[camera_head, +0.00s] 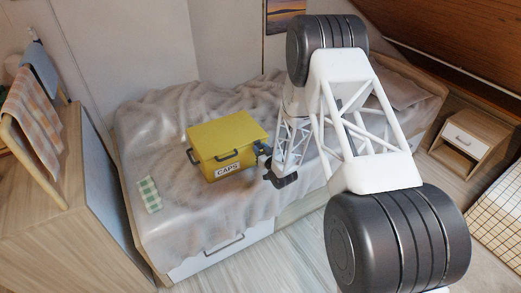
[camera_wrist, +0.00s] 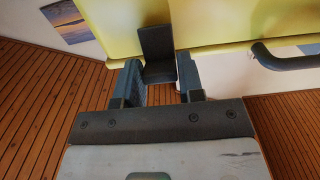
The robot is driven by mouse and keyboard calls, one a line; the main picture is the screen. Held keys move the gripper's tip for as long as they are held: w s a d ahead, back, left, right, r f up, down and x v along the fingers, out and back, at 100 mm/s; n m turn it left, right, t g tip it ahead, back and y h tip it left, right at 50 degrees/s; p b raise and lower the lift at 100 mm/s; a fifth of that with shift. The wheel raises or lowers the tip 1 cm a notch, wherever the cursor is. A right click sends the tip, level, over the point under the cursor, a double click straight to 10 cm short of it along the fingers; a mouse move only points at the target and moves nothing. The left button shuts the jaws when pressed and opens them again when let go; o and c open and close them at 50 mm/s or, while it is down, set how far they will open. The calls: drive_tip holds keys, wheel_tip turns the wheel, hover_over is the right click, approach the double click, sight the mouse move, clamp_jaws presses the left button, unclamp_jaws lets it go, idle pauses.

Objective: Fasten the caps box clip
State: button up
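The yellow caps box (camera_head: 222,157) sits on the bed in the head view, its lid (camera_head: 228,134) down and a CAPS label on its front. In the wrist view the yellow lid (camera_wrist: 215,20) fills the top. The dark clip (camera_wrist: 154,42) is bent, with one plate against the yellow face and a lower plate sticking out towards me. My gripper (camera_wrist: 162,88) is open at the box's right side, its fingers on either side of that lower plate. I cannot tell whether they touch it. In the head view my gripper (camera_head: 268,163) partly hides the clip.
A dark handle (camera_wrist: 285,60) juts out right of the fingers in the wrist view. A green checked cloth (camera_head: 149,195) lies on the bed (camera_head: 190,232), left of the box. A wooden cabinet (camera_head: 70,205) stands left and a nightstand (camera_head: 470,140) right.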

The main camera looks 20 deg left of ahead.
drive_tip(key=c, duration=0.4)
drive_tip(key=shift+r, duration=0.1)
drive_tip(key=shift+w+a+r+g+h, duration=0.2)
drive_tip(key=shift+g+h, duration=0.35)
drive_tip(key=shift+w+a+r+g+h, duration=0.15)
drive_tip(key=shift+g+h, duration=0.4)
drive_tip(key=o, duration=0.9)
drive_tip(key=shift+s+d, duration=0.1)
drive_tip(key=shift+d, duration=0.05)
drive_tip(key=shift+v, duration=3.8)
